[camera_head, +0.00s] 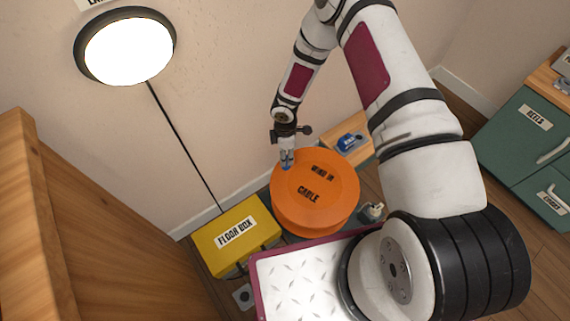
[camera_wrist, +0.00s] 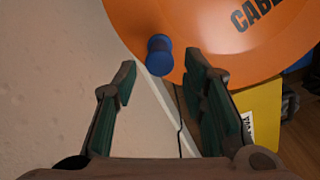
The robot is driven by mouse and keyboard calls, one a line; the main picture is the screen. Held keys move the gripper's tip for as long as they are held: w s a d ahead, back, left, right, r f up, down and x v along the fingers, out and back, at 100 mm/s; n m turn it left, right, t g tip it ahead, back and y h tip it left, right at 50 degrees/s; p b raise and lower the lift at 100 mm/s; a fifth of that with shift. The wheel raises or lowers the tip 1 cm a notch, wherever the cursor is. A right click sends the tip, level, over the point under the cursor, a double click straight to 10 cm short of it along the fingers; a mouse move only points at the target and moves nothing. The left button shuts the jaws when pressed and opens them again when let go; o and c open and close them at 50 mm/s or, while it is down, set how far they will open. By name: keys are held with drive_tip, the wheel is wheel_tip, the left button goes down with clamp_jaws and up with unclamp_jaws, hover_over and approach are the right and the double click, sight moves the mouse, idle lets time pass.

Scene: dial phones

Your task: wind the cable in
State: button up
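The orange cable reel (camera_head: 322,215) stands low by the wall, with "WIND IN" and "CABLE" lettered on its top face. Its blue crank knob (camera_head: 286,166) is near the rim, at the reel's upper left. My gripper (camera_head: 287,156) is right at the knob. In the wrist view my gripper (camera_wrist: 162,78) is open, its two dark fingers apart. There the blue knob (camera_wrist: 159,55) shows ahead, in the gap between the fingertips, nearer the right one. I see no finger closed on it. The orange reel (camera_wrist: 205,25) fills the top.
A yellow floor box (camera_head: 235,238) sits left of the reel. A black cord (camera_head: 185,147) runs from the round wall lamp (camera_head: 128,50) toward it. A wooden panel (camera_head: 80,225) stands at left. Green cabinets (camera_head: 520,135) are at right. A blue item (camera_head: 351,142) lies behind the reel.

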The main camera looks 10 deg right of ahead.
wheel_tip(320, 180, down, 6)
drive_tip(key=shift+r+b, duration=0.1)
drive_tip(key=shift+b, duration=0.85)
clamp_jaws()
